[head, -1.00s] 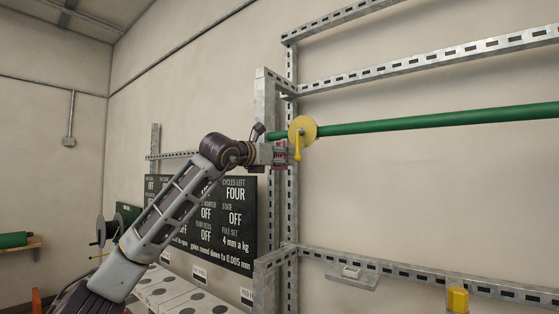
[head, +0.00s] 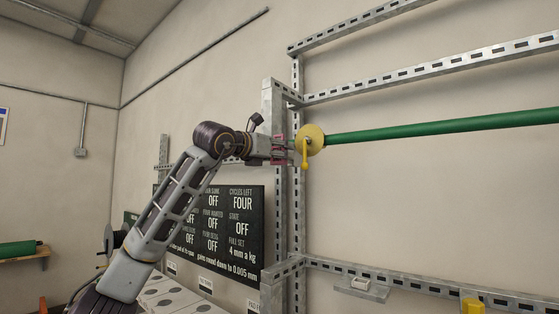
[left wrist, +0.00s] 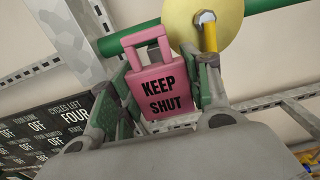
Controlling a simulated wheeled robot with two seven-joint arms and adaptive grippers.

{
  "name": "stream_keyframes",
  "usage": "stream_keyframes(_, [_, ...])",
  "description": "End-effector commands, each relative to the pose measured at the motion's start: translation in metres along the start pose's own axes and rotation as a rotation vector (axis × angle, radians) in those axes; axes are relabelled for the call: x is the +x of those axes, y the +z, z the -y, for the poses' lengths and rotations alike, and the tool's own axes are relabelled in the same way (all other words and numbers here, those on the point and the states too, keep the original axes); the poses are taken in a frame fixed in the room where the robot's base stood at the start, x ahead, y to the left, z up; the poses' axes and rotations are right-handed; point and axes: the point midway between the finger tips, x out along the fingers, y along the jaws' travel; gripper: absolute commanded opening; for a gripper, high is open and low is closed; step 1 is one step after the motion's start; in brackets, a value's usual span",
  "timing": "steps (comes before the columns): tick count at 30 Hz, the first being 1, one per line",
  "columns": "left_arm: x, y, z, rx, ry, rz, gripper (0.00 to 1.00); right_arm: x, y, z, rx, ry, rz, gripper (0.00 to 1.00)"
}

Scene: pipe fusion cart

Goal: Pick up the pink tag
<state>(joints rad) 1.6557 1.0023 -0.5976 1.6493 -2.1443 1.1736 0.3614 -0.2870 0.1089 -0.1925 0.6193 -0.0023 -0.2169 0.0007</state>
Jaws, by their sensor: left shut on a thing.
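The pink tag (left wrist: 163,90), lettered "KEEP SHUT" and with a loop at its top, fills the middle of the left wrist view. My left gripper (left wrist: 163,95) has a green-padded finger on each side of it and is shut on it. In the head view my left gripper (head: 281,148) is beside the yellow disc (head: 310,139) on the green pipe, and the tag (head: 279,153) shows only as a small pink patch between the fingers. I cannot tell whether the tag's loop touches anything behind it. My right gripper is not in view.
The green pipe (head: 440,127) runs right from the yellow disc, which has a yellow lever (head: 305,155). A slotted metal upright (head: 296,215) and rails (head: 430,76) stand close behind the gripper. A dark board (head: 232,233) with white text is below left. A yellow block (head: 473,305) is at lower right.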

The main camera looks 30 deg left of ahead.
Motion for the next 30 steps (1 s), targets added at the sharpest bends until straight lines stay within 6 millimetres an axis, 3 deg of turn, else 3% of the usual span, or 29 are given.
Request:
stream_keyframes(18, [0.0, 0.088, -0.001, -0.001, 0.0, 0.001, 0.36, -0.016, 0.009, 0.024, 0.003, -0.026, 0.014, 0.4])
stream_keyframes(30, [0.0, 0.107, -0.002, 0.0, 0.0, 0.0, 0.36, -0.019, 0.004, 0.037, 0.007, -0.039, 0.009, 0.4])
